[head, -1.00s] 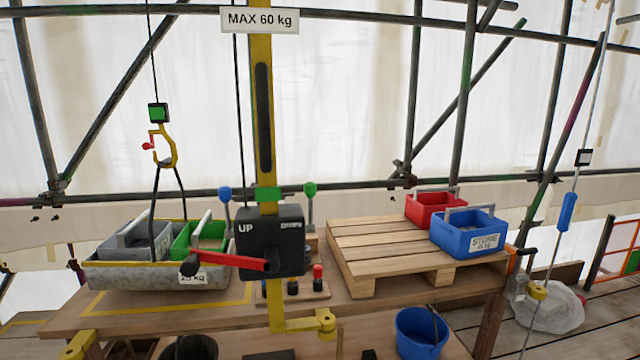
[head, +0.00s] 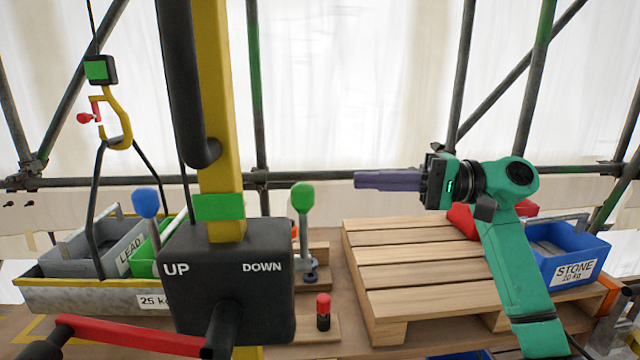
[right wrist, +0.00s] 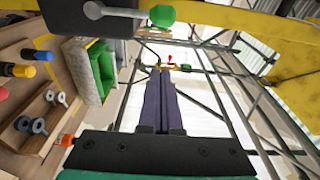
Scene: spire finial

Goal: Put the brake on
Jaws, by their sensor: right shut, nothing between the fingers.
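The black winch box (head: 228,290), lettered UP and DOWN, sits on a yellow post. Its red crank arm (head: 130,335) points left. A lever with a green knob (head: 303,197) stands upright right of the box, and one with a blue knob (head: 146,202) stands at its left. No label marks either as the brake. My right gripper (head: 357,180) is shut and empty, pointing left, to the right of the green knob and apart from it. The right wrist view shows its closed fingers (right wrist: 160,80) and a green knob (right wrist: 162,15). My left gripper is out of view.
A grey tray (head: 60,297) with lead and green boxes hangs from a yellow hook (head: 118,125) at left. A wooden pallet (head: 410,275) bears red and blue (head: 570,255) boxes at right. A red-topped peg (head: 323,310) stands near the winch box.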

